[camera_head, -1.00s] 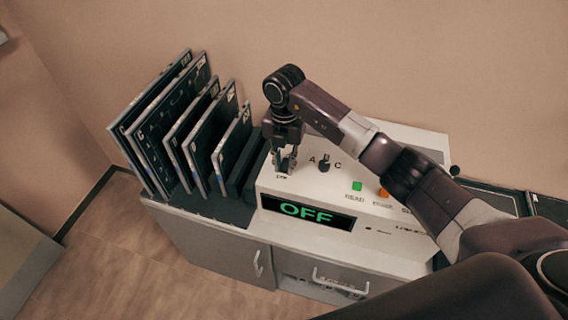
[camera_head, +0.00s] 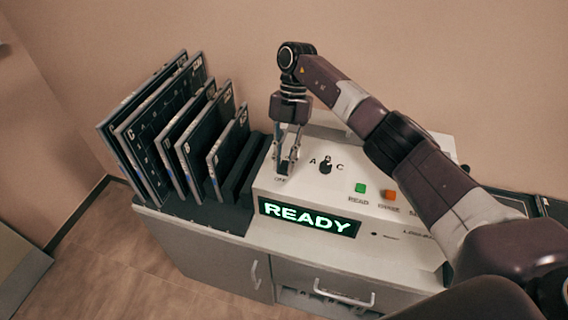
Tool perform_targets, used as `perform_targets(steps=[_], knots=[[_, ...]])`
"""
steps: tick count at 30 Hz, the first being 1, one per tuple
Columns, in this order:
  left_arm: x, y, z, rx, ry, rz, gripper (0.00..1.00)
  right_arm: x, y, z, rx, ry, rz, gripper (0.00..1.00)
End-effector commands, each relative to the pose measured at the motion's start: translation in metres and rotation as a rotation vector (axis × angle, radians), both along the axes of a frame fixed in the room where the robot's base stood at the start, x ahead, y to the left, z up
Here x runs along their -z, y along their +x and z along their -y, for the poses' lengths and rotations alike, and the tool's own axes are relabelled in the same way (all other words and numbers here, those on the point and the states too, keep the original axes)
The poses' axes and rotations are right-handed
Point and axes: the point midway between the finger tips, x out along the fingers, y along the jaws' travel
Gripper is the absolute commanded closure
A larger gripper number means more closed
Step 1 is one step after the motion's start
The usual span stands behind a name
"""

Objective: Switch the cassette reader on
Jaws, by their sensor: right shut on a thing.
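The cassette reader (camera_head: 290,195) is a pale console on a cabinet, with a sloped top panel. Its display (camera_head: 309,217) shows "READY" in bright green letters. My right gripper (camera_head: 286,164) points down at the left part of the top panel, just above a small printed label. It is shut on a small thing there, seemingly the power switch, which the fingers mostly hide. A black A-B-C knob (camera_head: 326,166) sits to the right of the fingers. My left gripper is not in view.
A green button (camera_head: 361,188) and an orange button (camera_head: 389,196) are on the panel further right. Several dark cassettes (camera_head: 196,130) stand upright in a rack left of the reader. My right arm crosses over the panel's right side. Floor is clear at lower left.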

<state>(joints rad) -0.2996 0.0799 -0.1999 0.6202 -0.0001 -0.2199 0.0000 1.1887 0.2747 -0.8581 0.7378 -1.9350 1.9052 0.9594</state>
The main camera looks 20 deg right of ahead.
Motion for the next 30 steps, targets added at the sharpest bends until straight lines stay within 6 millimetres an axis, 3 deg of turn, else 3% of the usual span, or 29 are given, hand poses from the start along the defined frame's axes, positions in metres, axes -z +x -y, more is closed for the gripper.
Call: perform_targets(steps=[5,6,10,20,30], knots=[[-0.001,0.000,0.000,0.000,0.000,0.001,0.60,-0.002,0.000,0.000,0.001,0.001,0.002,1.00],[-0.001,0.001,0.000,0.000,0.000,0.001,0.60,-0.002,0.000,0.000,0.001,0.001,0.002,0.81],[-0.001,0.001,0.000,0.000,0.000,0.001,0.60,-0.002,0.000,0.000,0.001,0.001,0.002,0.66],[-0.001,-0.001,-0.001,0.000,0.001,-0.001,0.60,-0.004,0.001,0.001,0.000,0.000,0.002,0.65],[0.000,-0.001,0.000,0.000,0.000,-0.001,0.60,-0.053,0.019,0.012,0.003,-0.001,0.004,0.65]])
